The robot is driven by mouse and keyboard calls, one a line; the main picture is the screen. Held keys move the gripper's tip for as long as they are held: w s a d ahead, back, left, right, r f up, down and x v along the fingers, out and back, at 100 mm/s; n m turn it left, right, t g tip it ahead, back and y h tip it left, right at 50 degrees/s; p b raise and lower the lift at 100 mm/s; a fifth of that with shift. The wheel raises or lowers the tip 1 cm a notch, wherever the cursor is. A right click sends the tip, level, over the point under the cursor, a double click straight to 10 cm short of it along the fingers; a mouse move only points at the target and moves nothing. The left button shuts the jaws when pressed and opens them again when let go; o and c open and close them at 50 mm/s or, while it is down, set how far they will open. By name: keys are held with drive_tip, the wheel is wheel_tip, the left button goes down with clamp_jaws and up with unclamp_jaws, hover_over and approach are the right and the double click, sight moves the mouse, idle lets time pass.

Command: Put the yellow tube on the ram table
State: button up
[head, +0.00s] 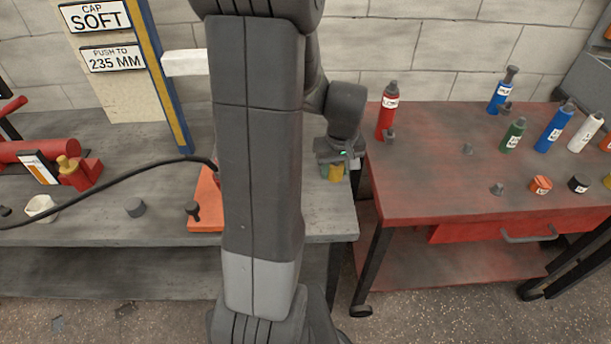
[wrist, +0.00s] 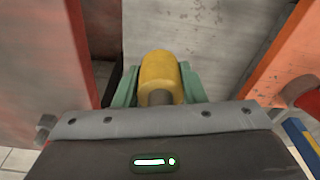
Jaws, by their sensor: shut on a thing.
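The yellow tube (wrist: 160,70) is between the greenish finger pads of my gripper (wrist: 158,86) in the wrist view, with its dark grey end towards the camera. In the head view my gripper (head: 336,165) is over the right end of the grey bench, near the red cart, and a bit of the yellow tube (head: 335,173) shows below it. An orange plate (head: 205,205) on the bench, also at the right of the wrist view (wrist: 288,55), is partly hidden by my arm. I cannot tell whether it is the ram table.
The red cart (head: 430,195) stands to the right across a narrow gap, with several bottles and loose caps. The grey bench (head: 90,225) carries a red tool (head: 80,172), a white cup (head: 40,207) and a black cable (head: 120,178). A signboard (head: 110,65) stands behind.

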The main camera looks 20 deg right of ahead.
sight(338, 167)
wheel_tip(338, 167, down, 9)
drive_tip(key=shift+b, duration=0.4)
drive_tip(key=shift+f, duration=0.15)
drive_tip(key=o, duration=1.1)
drive_tip(key=r, duration=0.4)
drive_tip(key=s+r+p, duration=0.1)
drive_tip(key=r, duration=0.7)
drive_tip(key=shift+s+r, duration=0.1)
drive_tip(key=shift+s, duration=0.15)
